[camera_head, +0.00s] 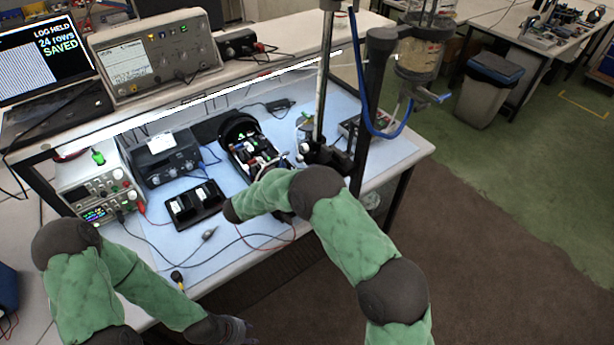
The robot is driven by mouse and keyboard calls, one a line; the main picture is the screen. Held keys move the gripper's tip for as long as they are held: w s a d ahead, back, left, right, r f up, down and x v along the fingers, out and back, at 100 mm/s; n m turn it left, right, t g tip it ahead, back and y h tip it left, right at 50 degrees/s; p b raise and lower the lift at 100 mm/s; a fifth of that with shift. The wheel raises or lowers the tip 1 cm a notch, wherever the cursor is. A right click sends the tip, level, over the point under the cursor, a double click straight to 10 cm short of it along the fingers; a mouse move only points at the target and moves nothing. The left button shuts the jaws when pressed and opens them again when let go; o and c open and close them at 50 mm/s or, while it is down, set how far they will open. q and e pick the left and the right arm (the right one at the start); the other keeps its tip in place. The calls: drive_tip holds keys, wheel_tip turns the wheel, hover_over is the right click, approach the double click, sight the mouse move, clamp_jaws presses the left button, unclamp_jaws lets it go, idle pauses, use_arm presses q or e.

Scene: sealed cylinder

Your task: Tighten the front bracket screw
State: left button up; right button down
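A clear-walled cylinder (421,52) with pale contents is held at upper right beside a dark upright post (372,100). A blue tube and blue-handled fitting are at its lower end. I cannot make out the bracket screw.
The blue bench mat (215,258) holds a black two-slot holder (194,204), an open dark housing with wiring (250,146), a power supply (100,190) and a black instrument (165,157). Loose cables cross the mat. A shelf with an oscilloscope (155,55) and laptop runs behind.

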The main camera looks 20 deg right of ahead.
drive_tip(key=m+b, duration=1.7)
drive_tip(key=m, duration=0.1)
drive_tip(key=m+b, duration=0.3)
drive_tip(key=b, duration=0.1)
drive_tip(key=m+b, duration=0.3)
drive_tip(key=b, duration=0.2)
drive_tip(key=f+m+b, duration=0.1)
drive_tip(key=m+b, duration=0.2)
drive_tip(key=b, duration=0.1)
drive_tip(key=shift+m, duration=0.3)
drive_tip(key=shift+r+m+b, duration=0.1)
drive_tip(key=shift+m+b, duration=0.7)
drive_tip(key=shift+b, duration=0.55)
drive_tip(key=shift+a, duration=0.1)
